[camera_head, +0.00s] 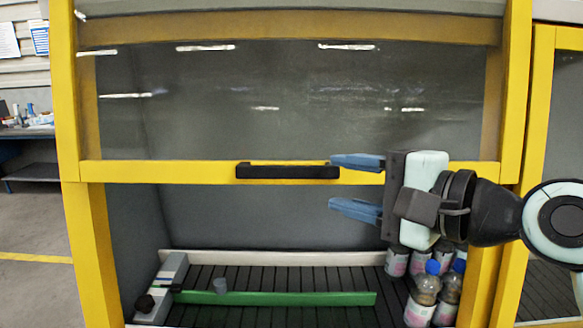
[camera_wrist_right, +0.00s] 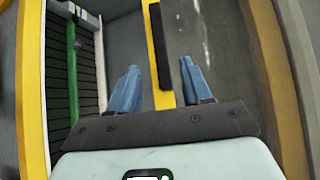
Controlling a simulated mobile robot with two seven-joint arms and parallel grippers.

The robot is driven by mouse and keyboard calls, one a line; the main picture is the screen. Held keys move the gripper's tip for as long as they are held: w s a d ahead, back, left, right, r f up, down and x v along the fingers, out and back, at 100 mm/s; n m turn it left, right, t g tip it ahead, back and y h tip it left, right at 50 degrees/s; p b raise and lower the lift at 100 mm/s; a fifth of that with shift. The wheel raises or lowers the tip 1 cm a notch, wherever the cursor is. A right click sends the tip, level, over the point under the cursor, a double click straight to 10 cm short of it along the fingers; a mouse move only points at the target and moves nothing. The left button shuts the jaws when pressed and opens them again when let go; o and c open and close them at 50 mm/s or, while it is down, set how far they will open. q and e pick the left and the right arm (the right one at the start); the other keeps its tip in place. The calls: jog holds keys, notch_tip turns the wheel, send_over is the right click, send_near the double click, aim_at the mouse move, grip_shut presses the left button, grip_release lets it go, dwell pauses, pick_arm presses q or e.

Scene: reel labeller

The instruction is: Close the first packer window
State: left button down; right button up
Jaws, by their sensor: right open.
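The packer window (camera_head: 290,100) is a clear pane in a yellow frame, raised over an open lower bay. Its black handle (camera_head: 287,172) sits on the yellow bottom bar (camera_head: 130,172). My right gripper (camera_head: 345,183) is open, just right of the handle, with one blue finger level with the bar and one below it. In the right wrist view the open fingers (camera_wrist_right: 158,85) lie on either side of the yellow bar (camera_wrist_right: 158,60), with the black handle (camera_wrist_right: 160,40) ahead. They hold nothing. My left gripper is not in view.
Below the window is a dark slatted conveyor (camera_head: 300,312) with a green rail (camera_head: 290,298). Several bottles (camera_head: 424,296) stand at the bay's right, under my right gripper. Yellow posts (camera_head: 85,240) flank the opening.

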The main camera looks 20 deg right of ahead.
aim_at(292, 173)
jog(key=p+x, duration=0.2)
jog(key=x, duration=0.9)
jog(key=shift+w, duration=0.3)
grip_shut()
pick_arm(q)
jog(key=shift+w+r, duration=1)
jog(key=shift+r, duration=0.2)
pick_arm(e)
jog(key=shift+f, duration=0.1)
